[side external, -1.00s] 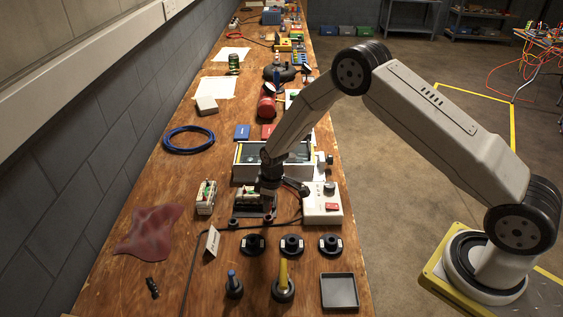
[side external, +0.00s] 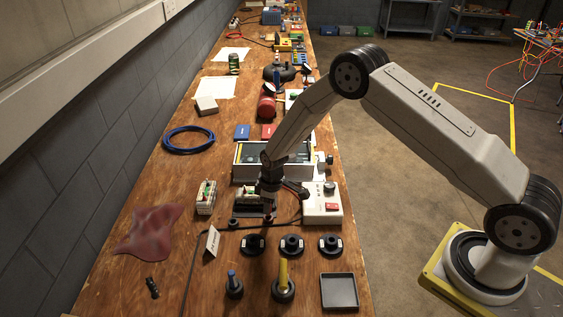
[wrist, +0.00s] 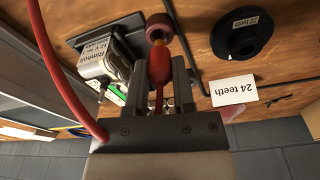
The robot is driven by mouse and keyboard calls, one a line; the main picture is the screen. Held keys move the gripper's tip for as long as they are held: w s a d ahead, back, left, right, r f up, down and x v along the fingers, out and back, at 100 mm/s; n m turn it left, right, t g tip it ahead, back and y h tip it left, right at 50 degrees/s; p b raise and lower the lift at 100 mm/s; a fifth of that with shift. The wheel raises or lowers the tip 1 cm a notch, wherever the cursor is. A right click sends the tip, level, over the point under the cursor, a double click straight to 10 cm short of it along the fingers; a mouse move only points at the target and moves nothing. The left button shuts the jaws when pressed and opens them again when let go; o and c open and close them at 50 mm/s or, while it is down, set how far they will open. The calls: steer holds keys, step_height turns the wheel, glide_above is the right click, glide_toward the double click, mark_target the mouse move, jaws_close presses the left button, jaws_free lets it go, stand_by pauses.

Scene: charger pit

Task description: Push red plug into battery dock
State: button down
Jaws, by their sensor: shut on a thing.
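My gripper (wrist: 165,82) is shut on the red plug (wrist: 159,68), which sits between its two grey fingers in the wrist view. The plug's nose points at a reddish round socket (wrist: 158,22) and is at its mouth. I cannot tell how deep it sits. In the side view my gripper (side external: 268,193) points down over the dark battery dock (side external: 241,211), at its right end, and hides the plug. A red cable (wrist: 62,85) runs in a loop on the left of the wrist view.
A white control box (side external: 322,205) is close on the right.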

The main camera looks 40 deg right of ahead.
steer(key=shift+f, duration=1.2)
stand_by(0.6)
steer(key=shift+c, duration=1.9)
jaws_free()
steer(key=shift+s+d+r, duration=0.1)
steer(key=shift+s+r, duration=0.05)
steer(key=shift+r, duration=1.15)
steer(key=shift+s+d+r, duration=0.1)
steer(key=shift+r, duration=1.2)
steer(key=shift+s+d+r, duration=0.1)
steer(key=shift+s+r, duration=0.05)
steer(key=shift+r, duration=1.15)
